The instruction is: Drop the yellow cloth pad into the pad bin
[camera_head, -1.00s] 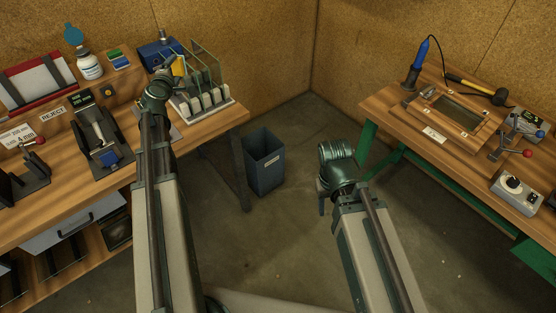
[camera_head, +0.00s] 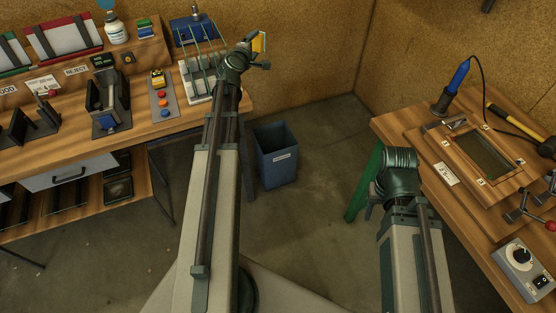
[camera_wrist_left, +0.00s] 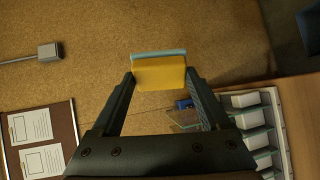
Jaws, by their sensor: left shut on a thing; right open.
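My left gripper (camera_head: 255,45) is shut on the yellow cloth pad (camera_head: 260,41), held in the air beyond the right end of the left bench. In the left wrist view the pad (camera_wrist_left: 160,76) sits between both fingertips, with a pale blue layer along its far edge. The dark blue-grey pad bin (camera_head: 283,172) stands on the floor, right of the left bench. It has a white label, and its inside looks dark. The left gripper shows above the bin in the picture, not clearly over its mouth. My right gripper (camera_head: 371,203) is open, low in front of the right bench, its fingers mostly hidden.
The glass rack (camera_head: 197,95) stands at the left bench's right end, close to my left arm. A button panel (camera_head: 162,100) lies beside it. The right bench holds a wooden frame (camera_head: 447,150) and a blue-handled tool (camera_head: 459,75). Floor around the bin is clear.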

